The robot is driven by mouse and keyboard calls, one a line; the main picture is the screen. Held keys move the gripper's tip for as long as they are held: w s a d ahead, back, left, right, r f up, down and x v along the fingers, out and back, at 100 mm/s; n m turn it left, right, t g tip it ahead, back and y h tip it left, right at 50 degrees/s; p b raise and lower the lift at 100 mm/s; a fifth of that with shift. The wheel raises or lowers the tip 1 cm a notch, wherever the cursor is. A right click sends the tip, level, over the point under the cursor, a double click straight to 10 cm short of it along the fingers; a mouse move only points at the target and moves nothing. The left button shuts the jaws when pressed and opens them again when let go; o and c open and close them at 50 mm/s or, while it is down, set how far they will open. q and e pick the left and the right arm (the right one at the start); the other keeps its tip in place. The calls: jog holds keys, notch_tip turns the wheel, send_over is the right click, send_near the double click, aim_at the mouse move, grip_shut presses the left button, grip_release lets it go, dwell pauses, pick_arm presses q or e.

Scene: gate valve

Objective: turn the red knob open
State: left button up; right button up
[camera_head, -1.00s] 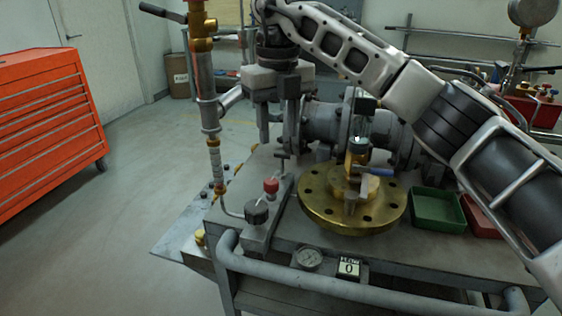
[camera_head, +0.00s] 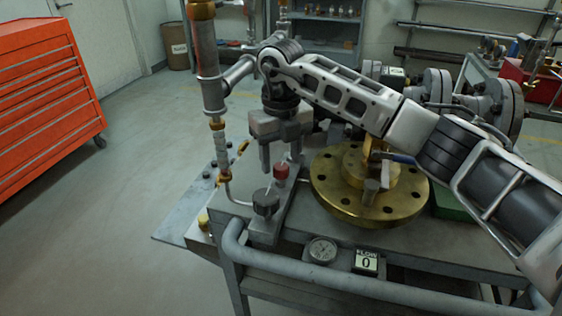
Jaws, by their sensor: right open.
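The small red knob (camera_head: 281,171) stands on a grey block on the bench, just behind and right of a black knob (camera_head: 265,202). My right gripper (camera_head: 281,157) points down over the red knob. It is open, one finger on each side, with the fingertips near the height of the knob's top. I cannot tell whether either finger touches the knob. My left gripper is not in view.
A brass flange (camera_head: 335,207) with a blue-handled valve lies right of the knobs. A round gauge (camera_head: 322,250) and a flow display (camera_head: 367,262) reading 0 sit at the front, behind the bench rail (camera_head: 290,266). A vertical pipe (camera_head: 210,85) rises on the left.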

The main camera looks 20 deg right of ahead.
jog(key=shift+f, duration=0.9)
jog(key=shift+c, duration=0.2)
jog(key=c, duration=0.9)
